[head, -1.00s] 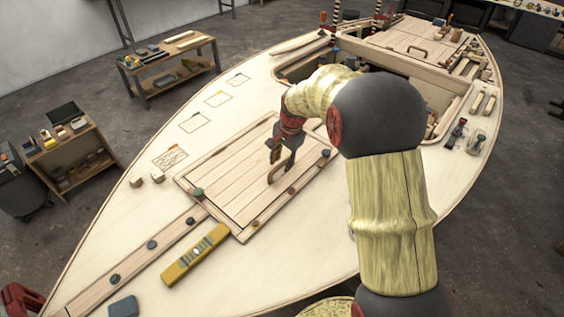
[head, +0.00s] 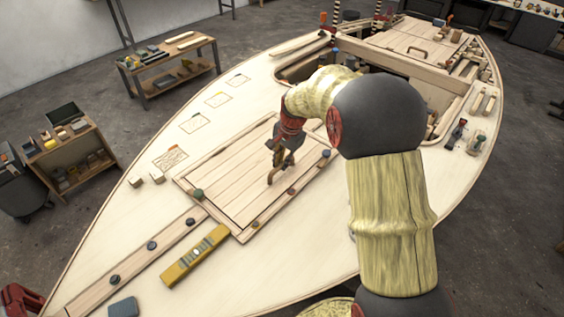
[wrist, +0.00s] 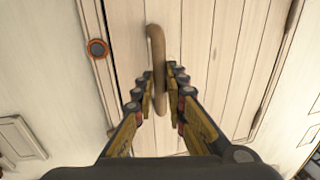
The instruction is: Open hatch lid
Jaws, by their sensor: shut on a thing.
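The hatch lid (head: 235,165) is a planked wooden panel lying flat in its frame on the hull deck, and it looks closed. It also fills the upper middle of the wrist view (wrist: 215,40). A curved wooden handle (head: 283,170) stands on the lid near its right edge. In the wrist view the handle (wrist: 156,45) runs down between the two fingers. My gripper (wrist: 160,88) is shut on the handle, with a finger on each side. In the head view my gripper (head: 279,158) is small and partly covers the handle's top.
A yellow spirit level (head: 195,255) lies on the deck beside the lid's near corner. Several dark round knobs, one of them green (head: 198,194), line the frame. Small wooden blocks (head: 157,178) sit to the left. An open cockpit lies behind my arm.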

